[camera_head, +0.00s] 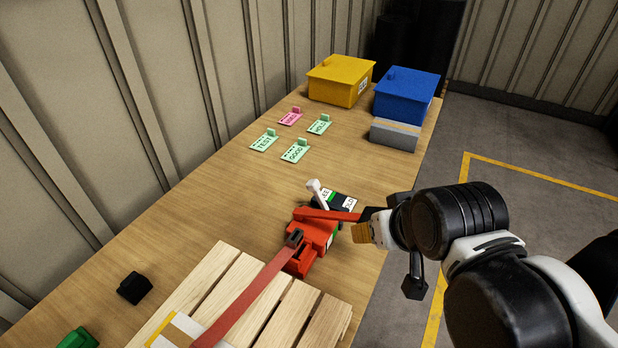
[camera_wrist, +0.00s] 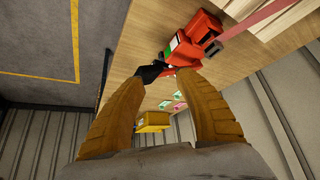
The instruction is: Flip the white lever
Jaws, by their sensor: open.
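The white lever (camera_head: 316,190) stands up at the back of a red press (camera_head: 312,240), with its rounded end pointing up and left. A red bar (camera_head: 325,214) runs across the press, and a black part with white labels (camera_head: 337,201) lies behind it. My gripper (camera_head: 362,232) is to the right of the press, its tan fingers close to the bar's right end. In the wrist view the two fingers of my gripper (camera_wrist: 172,76) are spread apart, with the red press (camera_wrist: 195,35) beyond them. I cannot make out the lever clearly there, nor whether a finger touches the press.
A slatted wooden pallet (camera_head: 215,270) with a red strap (camera_head: 250,300) is in front. Green and pink label stands (camera_head: 295,150), a yellow box (camera_head: 340,82), a blue box (camera_head: 405,95) and a grey block (camera_head: 394,134) are farther back.

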